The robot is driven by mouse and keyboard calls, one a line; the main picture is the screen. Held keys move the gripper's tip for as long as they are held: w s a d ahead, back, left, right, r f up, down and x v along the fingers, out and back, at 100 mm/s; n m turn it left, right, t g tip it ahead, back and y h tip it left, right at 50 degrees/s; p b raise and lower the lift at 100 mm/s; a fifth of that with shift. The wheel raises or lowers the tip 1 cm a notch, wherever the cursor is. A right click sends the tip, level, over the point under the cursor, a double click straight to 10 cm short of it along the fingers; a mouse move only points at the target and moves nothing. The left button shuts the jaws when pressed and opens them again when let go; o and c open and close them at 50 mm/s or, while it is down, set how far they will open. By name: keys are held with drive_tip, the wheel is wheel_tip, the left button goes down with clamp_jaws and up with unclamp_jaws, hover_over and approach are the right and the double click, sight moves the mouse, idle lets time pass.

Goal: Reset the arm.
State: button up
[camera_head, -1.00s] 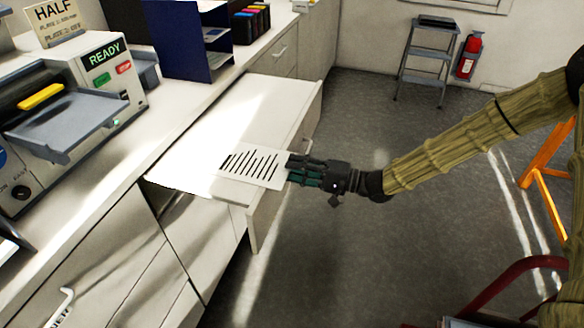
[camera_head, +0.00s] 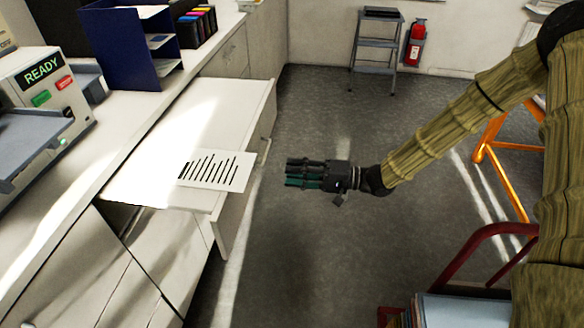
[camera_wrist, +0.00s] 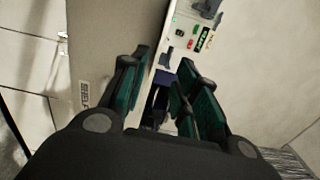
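My gripper (camera_head: 290,174) is in the middle of the head view, over the grey floor and to the right of the open drawer (camera_head: 232,207). My arm reaches in from the right. In the wrist view the teal-padded fingers of my gripper (camera_wrist: 163,92) stand apart, with nothing held between them. A white sheet with black stripes (camera_head: 214,170) lies flat on the pulled-out drawer's top near its right edge. A clear gap separates the sheet from my fingers.
A machine with a READY sign (camera_head: 43,69) and a blue sorter (camera_head: 125,45) stand on the left counter. A step stool (camera_head: 377,50) and fire extinguisher (camera_head: 416,42) are at the back wall. An orange frame (camera_head: 503,180) and dark red rail (camera_head: 470,243) are at right. Floor between is free.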

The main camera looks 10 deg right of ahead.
drive_tip(key=s+f+h, duration=0.5)
drive_tip(key=s+f, duration=0.2)
drive_tip(key=f, duration=0.5)
drive_tip(key=s+f+h, duration=0.5)
drive_tip(key=s+f, duration=0.1)
drive_tip(key=f, duration=0.7)
drive_tip(key=s+d+f+n+g+h, duration=0.1)
drive_tip(key=s+d+f+h, duration=0.1)
drive_tip(key=s, duration=0.5)
drive_tip(key=s+d+f+n+g+h, duration=0.1)
drive_tip(key=s+d+f+g+h, duration=0.1)
drive_tip(key=s+d, duration=0.3)
drive_tip(key=s+d+f+n+g+h, duration=0.1)
drive_tip(key=s+d+f+g+h, duration=0.1)
drive_tip(key=s, duration=0.8)
drive_tip(key=shift+s+d+f+h, duration=0.35)
drive_tip(key=shift+d+f+h, duration=0.35)
drive_tip(key=shift+d, duration=0.45)
